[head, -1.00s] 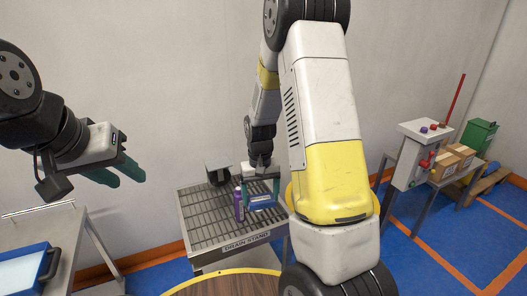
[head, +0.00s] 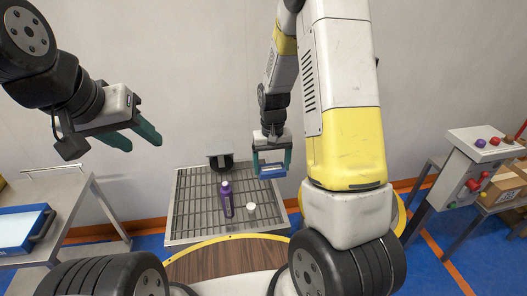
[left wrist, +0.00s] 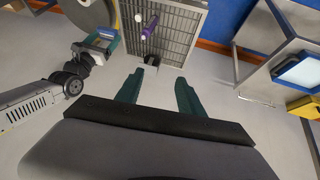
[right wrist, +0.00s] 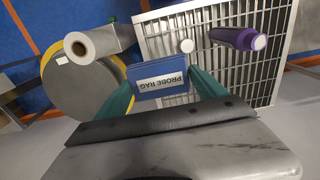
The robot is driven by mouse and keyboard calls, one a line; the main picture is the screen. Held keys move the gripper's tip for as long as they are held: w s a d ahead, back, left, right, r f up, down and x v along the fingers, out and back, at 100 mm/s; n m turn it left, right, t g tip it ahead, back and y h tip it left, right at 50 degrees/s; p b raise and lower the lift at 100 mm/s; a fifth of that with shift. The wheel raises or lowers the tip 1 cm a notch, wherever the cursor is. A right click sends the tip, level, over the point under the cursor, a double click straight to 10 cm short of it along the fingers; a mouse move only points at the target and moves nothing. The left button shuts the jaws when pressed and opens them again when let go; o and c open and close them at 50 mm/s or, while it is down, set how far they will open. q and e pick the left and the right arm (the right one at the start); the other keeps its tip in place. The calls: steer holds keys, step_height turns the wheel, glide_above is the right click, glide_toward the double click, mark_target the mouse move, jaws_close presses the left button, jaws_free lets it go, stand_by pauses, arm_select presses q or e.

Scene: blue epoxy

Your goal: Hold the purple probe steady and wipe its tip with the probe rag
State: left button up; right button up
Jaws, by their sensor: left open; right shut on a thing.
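The purple probe (head: 227,202), a bottle-like body with a pale top, stands upright on the slatted drain stand (head: 181,221). It also shows in the left wrist view (left wrist: 151,28) and the right wrist view (right wrist: 233,38). My right gripper (head: 272,165) is shut on the blue probe rag (right wrist: 158,81), a block with a white "PROBE RAG" label. It holds the rag above the stand, to the right of the probe and apart from it. My left gripper (head: 145,138) is open and empty, up and left of the stand; its fingers (left wrist: 158,88) have nothing between them.
A small white-topped piece (head: 251,208) stands right of the probe on the stand. A dark bracket-like fixture (head: 221,161) is at the stand's back edge. A cart at left holds a blue tray (head: 42,226). A control box (head: 468,168) stands at right.

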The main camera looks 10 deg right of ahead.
arm_select(q)
steer(key=shift+w, duration=0.1)
steer(key=w+d+f+n+g+h, duration=0.2)
steer(key=w+f+n+g+h, duration=0.45)
steer(key=w+f, duration=0.85)
step_height(320, 180, down, 14)
steer(key=w+n+g+h, duration=0.2)
steer(key=n, duration=0.5)
steer(key=n+t+h, duration=0.2)
steer(key=n+h, duration=0.2)
steer(key=n, duration=0.1)
glide_toward(225, 210)
steer(key=shift+w+f, duration=0.25)
steer(key=shift+w, duration=0.25)
steer(key=shift+d+f, duration=0.25)
steer(key=shift+f, duration=0.15)
steer(key=x, duration=0.9)
steer(key=shift+w+d+f, duration=0.1)
steer(key=shift+d+f, duration=0.05)
steer(key=shift+d, duration=0.15)
